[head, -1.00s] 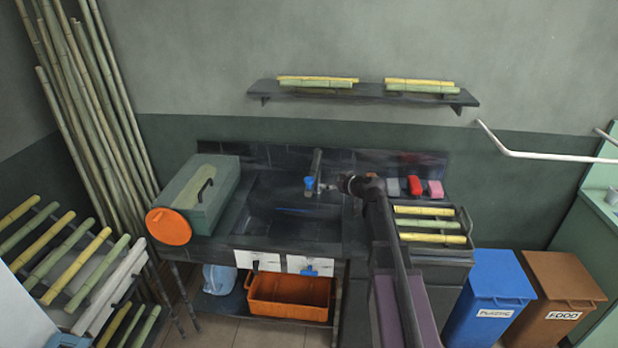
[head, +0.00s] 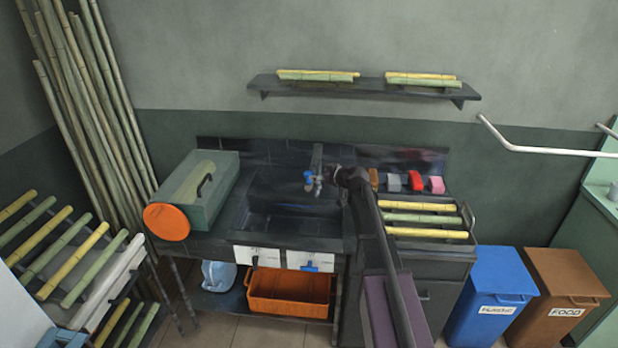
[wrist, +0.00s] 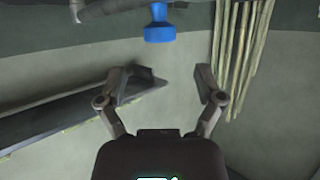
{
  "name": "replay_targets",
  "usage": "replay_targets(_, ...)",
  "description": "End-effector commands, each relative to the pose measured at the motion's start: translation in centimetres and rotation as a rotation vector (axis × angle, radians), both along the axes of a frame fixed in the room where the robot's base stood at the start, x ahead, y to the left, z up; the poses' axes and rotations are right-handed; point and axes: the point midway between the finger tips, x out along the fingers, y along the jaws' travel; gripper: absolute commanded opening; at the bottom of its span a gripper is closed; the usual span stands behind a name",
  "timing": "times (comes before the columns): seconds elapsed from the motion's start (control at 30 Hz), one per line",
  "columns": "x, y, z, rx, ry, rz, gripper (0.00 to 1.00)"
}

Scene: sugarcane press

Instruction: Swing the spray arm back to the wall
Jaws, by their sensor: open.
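The spray arm (head: 317,157) is a dark pipe reaching out from the tiled wall over the sink, with a blue part (head: 309,176) near its front end. In the wrist view, a grey pipe (wrist: 115,8) runs along the top edge, with a blue knob (wrist: 158,24) hanging from it. My gripper (head: 332,174) is just right of the spray arm's front end. In the wrist view, my gripper (wrist: 175,77) has its two fingers spread with nothing between them. The blue knob is beyond the fingertips, apart from them. My arm hides part of the counter.
A green box (head: 200,195) with an orange disc stands left of the sink (head: 285,200). A tray of canes (head: 473,238) and coloured sponges (head: 415,180) are on the right. A wall shelf (head: 368,88) holds canes above. Bins (head: 490,290) stand at lower right.

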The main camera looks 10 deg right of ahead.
Motion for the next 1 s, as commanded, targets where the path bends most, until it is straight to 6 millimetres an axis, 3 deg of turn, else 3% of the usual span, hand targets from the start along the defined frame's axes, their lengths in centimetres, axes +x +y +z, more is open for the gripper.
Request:
replay_targets(0.1, 1.9, 0.8, -1.1, 0.001, 0.0, 0.002, 0.86)
replay_targets(0.4, 4.9, 2.3, -2.4, 0.0, 0.0, 0.001, 0.86)
replay_targets(0.93, 5.8, 2.8, -2.7, 0.0, 0.0, 0.001, 0.86)
replay_targets(1.0, 5.8, 2.8, -2.6, 0.0, 0.0, 0.0, 0.68)
